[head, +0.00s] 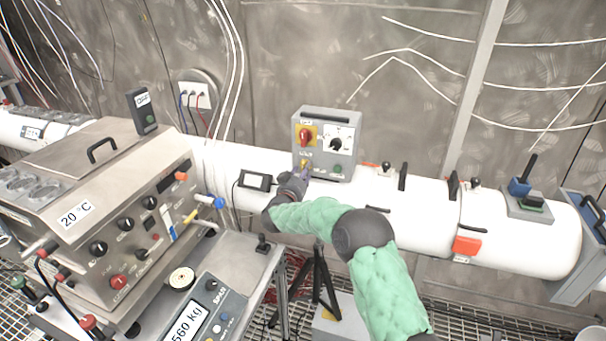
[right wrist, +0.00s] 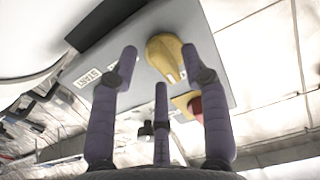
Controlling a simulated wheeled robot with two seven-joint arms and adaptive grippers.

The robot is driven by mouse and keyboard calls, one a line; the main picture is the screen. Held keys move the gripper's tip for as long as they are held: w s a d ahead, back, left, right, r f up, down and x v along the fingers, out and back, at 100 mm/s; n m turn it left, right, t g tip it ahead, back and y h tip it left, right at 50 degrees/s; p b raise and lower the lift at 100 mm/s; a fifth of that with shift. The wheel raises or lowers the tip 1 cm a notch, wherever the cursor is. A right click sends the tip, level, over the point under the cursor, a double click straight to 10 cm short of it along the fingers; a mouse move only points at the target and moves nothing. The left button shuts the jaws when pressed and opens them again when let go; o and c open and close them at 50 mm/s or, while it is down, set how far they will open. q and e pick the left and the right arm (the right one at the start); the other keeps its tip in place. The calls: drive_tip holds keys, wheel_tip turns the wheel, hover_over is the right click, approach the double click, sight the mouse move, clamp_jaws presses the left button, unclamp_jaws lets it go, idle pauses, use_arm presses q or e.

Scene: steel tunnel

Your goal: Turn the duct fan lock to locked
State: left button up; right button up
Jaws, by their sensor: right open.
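The fan control box (head: 317,127) is grey and stands on the white duct (head: 400,203). A yellow knob (head: 304,165) sits low on its front, below a red rotary switch (head: 304,136) on a yellow plate. Which one is the lock is not readable. My right gripper (head: 299,175) is at the box's lower left. It is open. In the right wrist view, its fingers spread on both sides of the yellow knob (right wrist: 164,55), with a third finger below; contact cannot be told. The knob's setting is unclear. My left gripper is not in view.
A black dial (head: 337,144) and a green button (head: 338,168) are on the box's right half. A small black display (head: 256,181) is left of my gripper. A steel instrument cabinet (head: 110,215) fills the left. Black handles (head: 403,176) stand along the duct to the right.

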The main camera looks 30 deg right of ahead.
drive_tip(key=shift+w+d, duration=0.1)
drive_tip(key=shift+c, duration=0.2)
clamp_jaws()
drive_tip(key=shift+w+a+f+m+b, duration=0.1)
drive_tip(key=shift+m+b, duration=2.3)
drive_tip(key=shift+m, duration=0.55)
drive_tip(key=shift+w+a+f+m+b, duration=0.1)
drive_tip(key=shift+m+b, duration=2.35)
drive_tip(key=shift+m, duration=0.55)
drive_tip(key=shift+w+a+m+b, duration=0.1)
drive_tip(key=shift+m+b, duration=2.3)
drive_tip(key=shift+m, duration=0.55)
